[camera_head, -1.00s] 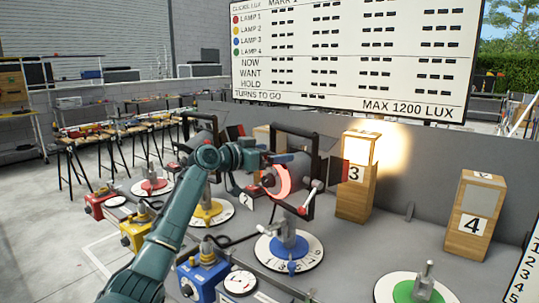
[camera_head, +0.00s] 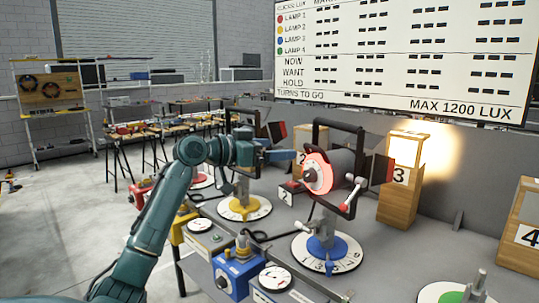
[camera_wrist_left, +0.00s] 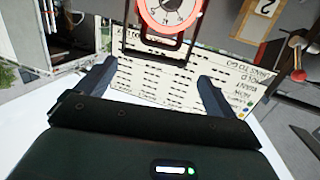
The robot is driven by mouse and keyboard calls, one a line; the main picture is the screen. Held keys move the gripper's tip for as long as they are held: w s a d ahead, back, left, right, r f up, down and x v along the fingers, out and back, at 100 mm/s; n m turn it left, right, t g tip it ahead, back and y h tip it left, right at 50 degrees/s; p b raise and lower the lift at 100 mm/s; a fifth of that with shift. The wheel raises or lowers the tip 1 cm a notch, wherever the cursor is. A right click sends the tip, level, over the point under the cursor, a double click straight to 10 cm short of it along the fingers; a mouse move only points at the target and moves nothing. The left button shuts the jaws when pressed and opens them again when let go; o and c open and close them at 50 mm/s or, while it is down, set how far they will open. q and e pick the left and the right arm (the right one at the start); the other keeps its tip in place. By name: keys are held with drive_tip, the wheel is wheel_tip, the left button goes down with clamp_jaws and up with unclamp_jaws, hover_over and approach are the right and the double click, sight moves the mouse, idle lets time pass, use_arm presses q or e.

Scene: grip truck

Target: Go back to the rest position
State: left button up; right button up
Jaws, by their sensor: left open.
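My left gripper (camera_head: 280,156) is raised above the bench, just left of the lamp (camera_head: 335,170) with the glowing red ring. In the left wrist view, the jaws of my left gripper (camera_wrist_left: 155,76) stand apart with nothing between them. The lamp's red-ringed dial (camera_wrist_left: 170,12) shows beyond the fingers at the top of that view, clear of them. The lamp sits in a black yoke over a blue base on a numbered white disc (camera_head: 340,256). My right gripper is in neither view.
Box 3 (camera_head: 398,205) stands lit behind the lamp, and box 4 (camera_head: 522,250) at the right. A yellow base (camera_head: 243,205) and a blue control box (camera_head: 236,277) are near my left arm. A large scoreboard (camera_head: 400,60) stands behind. The floor at left is open.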

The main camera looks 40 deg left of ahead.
use_arm(q)
drive_tip(key=shift+s, duration=0.3)
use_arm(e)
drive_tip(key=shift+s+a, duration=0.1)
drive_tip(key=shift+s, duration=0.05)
